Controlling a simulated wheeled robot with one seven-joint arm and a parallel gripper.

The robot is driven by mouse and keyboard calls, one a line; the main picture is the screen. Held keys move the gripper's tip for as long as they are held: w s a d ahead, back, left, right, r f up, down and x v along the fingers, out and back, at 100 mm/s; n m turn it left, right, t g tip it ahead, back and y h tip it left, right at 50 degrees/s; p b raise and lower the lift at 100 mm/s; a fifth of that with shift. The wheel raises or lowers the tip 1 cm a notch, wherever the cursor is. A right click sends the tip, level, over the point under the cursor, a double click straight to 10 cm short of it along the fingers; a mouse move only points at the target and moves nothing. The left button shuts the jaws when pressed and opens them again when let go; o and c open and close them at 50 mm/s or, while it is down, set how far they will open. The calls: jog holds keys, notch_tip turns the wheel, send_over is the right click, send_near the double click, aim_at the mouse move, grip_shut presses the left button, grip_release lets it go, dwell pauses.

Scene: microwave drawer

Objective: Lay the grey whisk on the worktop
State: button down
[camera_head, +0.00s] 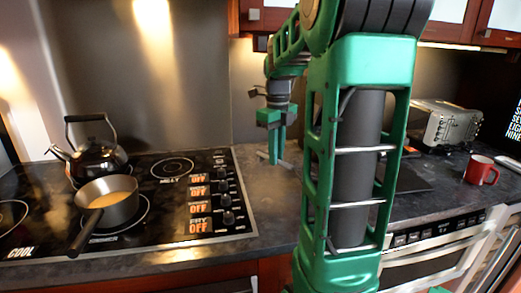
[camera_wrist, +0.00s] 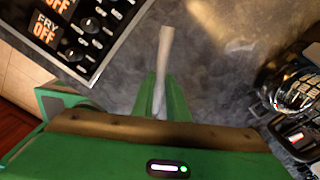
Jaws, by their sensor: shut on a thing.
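My green gripper (camera_head: 276,155) points down over the dark worktop (camera_head: 255,185), just right of the cooktop. In the wrist view its two fingers (camera_wrist: 160,98) are closed on the grey whisk (camera_wrist: 166,45). A pale grey, slender length of the whisk sticks out beyond the fingers, over the worktop (camera_wrist: 215,75). In the head view only a small grey part of the whisk (camera_head: 286,165) shows by the fingertips. The rest is hidden by the fingers and my arm. I cannot tell whether the whisk touches the worktop.
The black cooktop (camera_head: 165,235) carries a kettle (camera_head: 90,157) and a saucepan (camera_head: 108,207). A toaster (camera_head: 447,124) and a red mug (camera_head: 481,170) stand at right. A shiny metal and black object (camera_wrist: 292,95) is at the wrist view's right. Bare worktop lies between.

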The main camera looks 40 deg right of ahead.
jog(key=shift+w, duration=0.2)
dwell(0.3)
jog(key=shift+f, duration=4.3)
jog(key=c, duration=1.4)
grip_release()
jog(key=o, duration=0.5)
